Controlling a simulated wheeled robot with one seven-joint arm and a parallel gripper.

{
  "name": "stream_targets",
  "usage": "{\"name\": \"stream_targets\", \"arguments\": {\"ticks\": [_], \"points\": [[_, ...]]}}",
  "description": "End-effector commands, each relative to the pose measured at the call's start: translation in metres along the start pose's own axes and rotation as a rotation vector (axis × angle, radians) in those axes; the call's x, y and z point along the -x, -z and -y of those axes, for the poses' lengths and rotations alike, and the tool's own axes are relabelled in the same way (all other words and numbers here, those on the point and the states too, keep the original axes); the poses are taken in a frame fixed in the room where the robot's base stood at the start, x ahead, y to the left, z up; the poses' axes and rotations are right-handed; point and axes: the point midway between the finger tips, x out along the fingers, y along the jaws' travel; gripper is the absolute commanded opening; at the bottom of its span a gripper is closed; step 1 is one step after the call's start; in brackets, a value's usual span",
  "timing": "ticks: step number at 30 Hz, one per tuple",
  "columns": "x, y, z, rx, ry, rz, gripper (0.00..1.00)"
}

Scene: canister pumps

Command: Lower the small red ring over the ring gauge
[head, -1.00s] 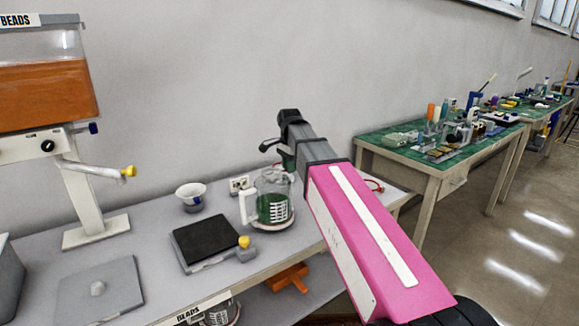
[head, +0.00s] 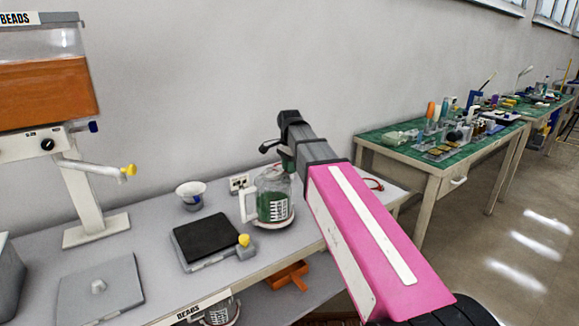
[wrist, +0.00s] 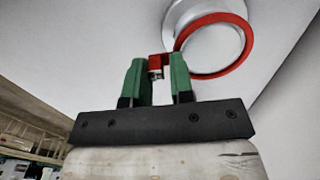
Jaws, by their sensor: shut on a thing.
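In the wrist view my gripper (wrist: 157,66) has its two green fingers closed on a small red block, which looks like the tab of the small red ring (wrist: 246,52). The ring shows just right of the fingers. A pale round thing (wrist: 207,28), perhaps the ring gauge, shows within the red ring. I cannot tell whether the ring is around it or only in line with it. In the head view my pink arm link hides most of the work area, and the ring and gauge cannot be made out there for certain.
On the grey bench (head: 150,243) stand a clear jug with a white handle (head: 250,205), a white bowl (head: 190,194), a black-topped scale (head: 205,236) and an orange bead hopper (head: 45,95). A red curved thing (head: 374,185) shows right of my arm. A cluttered green-topped table (head: 385,150) stands farther right.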

Motion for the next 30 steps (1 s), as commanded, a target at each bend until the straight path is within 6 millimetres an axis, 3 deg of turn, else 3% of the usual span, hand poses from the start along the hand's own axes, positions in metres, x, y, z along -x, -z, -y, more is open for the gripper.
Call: {"name": "stream_targets", "arguments": {"ticks": [30], "points": [[-0.012,0.000,0.000,0.000,0.000,0.000,0.00]]}}
